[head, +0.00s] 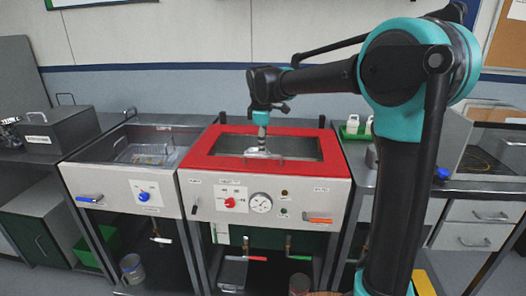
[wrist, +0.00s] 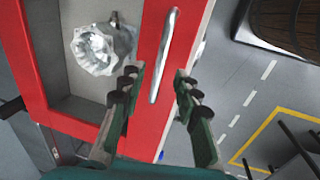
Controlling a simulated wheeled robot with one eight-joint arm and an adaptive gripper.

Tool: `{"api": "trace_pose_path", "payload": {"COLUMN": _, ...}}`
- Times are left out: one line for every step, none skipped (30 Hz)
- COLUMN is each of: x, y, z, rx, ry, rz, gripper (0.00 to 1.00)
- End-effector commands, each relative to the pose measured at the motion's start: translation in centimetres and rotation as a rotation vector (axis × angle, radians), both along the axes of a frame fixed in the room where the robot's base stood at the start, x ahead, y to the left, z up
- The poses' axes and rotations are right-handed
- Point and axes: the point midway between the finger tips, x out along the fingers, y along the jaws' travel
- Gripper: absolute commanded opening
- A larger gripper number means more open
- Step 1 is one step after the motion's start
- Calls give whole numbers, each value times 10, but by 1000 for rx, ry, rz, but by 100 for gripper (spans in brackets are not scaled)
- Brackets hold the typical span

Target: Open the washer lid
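The washer (head: 250,200) is a light grey front panel with a dial and knobs, topped by a red-framed lid (head: 200,161). The lid lies flat and looks shut; a metal part shows inside the frame. In the wrist view the lid's red frame (wrist: 150,30) carries a silver bar handle (wrist: 165,55). My gripper (wrist: 157,80) is open, with one finger on each side of the handle's line and the bar's near end between the fingertips. I cannot tell whether either finger touches it. In the head view my gripper (head: 262,133) is over the lid, fingertips unclear.
A neighbouring sink basin (head: 145,150) with a wire basket stands left of the washer. A grey box (head: 55,130) is further left. A counter with a green tray (head: 355,132) lies to the right. Floor with yellow lines (wrist: 265,125) shows in front of the washer.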

Motion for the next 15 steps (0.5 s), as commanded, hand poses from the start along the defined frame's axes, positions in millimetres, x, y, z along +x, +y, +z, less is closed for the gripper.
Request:
{"api": "trace_pose_path", "payload": {"x": 1, "y": 0, "z": -8, "rx": 0, "ry": 0, "rz": 0, "gripper": 32}}
{"api": "trace_pose_path", "payload": {"x": 2, "y": 0, "z": -12, "rx": 0, "ry": 0, "rz": 0, "gripper": 32}}
{"api": "trace_pose_path", "payload": {"x": 3, "y": 0, "z": -16, "rx": 0, "ry": 0, "rz": -1, "gripper": 32}}
{"api": "trace_pose_path", "payload": {"x": 4, "y": 0, "z": -19, "rx": 0, "ry": 0, "rz": -1, "gripper": 32}}
{"api": "trace_pose_path", "payload": {"x": 5, "y": 0, "z": -22, "rx": 0, "ry": 0, "rz": -1, "gripper": 32}}
{"api": "trace_pose_path", "payload": {"x": 5, "y": 0, "z": -25, "rx": 0, "ry": 0, "rz": -1, "gripper": 32}}
{"api": "trace_pose_path", "payload": {"x": 5, "y": 0, "z": -27, "rx": 0, "ry": 0, "rz": -1, "gripper": 32}}
{"api": "trace_pose_path", "payload": {"x": 6, "y": 0, "z": -28, "rx": 0, "ry": 0, "rz": -1, "gripper": 32}}
{"api": "trace_pose_path", "payload": {"x": 6, "y": 0, "z": -30, "rx": 0, "ry": 0, "rz": -1, "gripper": 32}}
{"api": "trace_pose_path", "payload": {"x": 6, "y": -1, "z": -31, "rx": 0, "ry": 0, "rz": -1, "gripper": 32}}
{"api": "trace_pose_path", "payload": {"x": 6, "y": -1, "z": -31, "rx": 0, "ry": 0, "rz": -1, "gripper": 32}}
{"api": "trace_pose_path", "payload": {"x": 6, "y": -1, "z": -31, "rx": 0, "ry": 0, "rz": -1, "gripper": 32}}
{"api": "trace_pose_path", "payload": {"x": 6, "y": -1, "z": -31, "rx": 0, "ry": 0, "rz": -1, "gripper": 32}}
{"api": "trace_pose_path", "payload": {"x": 6, "y": -1, "z": -31, "rx": 0, "ry": 0, "rz": -1, "gripper": 32}}
{"api": "trace_pose_path", "payload": {"x": 6, "y": -1, "z": -31, "rx": 0, "ry": 0, "rz": -1, "gripper": 32}}
